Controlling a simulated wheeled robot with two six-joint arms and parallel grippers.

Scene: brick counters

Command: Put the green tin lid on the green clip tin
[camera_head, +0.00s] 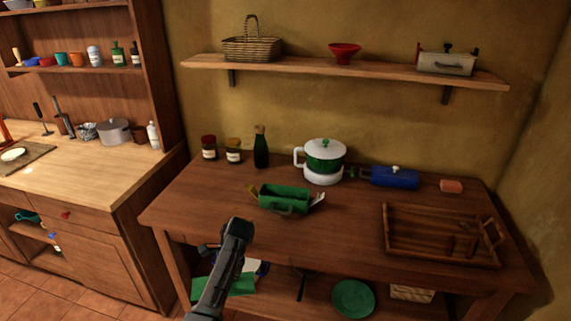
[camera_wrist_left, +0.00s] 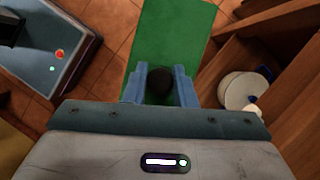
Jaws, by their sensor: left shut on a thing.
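The green clip tin (camera_head: 284,197) stands open on the wooden table, left of the white-and-green pot, with pale clips sticking out at its ends. The green tin lid (camera_wrist_left: 163,30) is a flat rectangular plate with a dark knob. My left gripper (camera_wrist_left: 160,86) is shut on that knob. The lid hangs over the tiled floor at the table's front, lower than the table top. In the head view the lid (camera_head: 241,284) shows on both sides of my left arm, and the fingers are hidden. My right gripper is not in view.
Jars and a bottle (camera_head: 261,147) stand behind the tin. A white-and-green pot (camera_head: 324,160), blue box (camera_head: 394,177) and wooden tray (camera_head: 437,257) are to the right. The table's front edge lies between lid and tin. The lower shelf holds a green plate (camera_head: 353,299).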

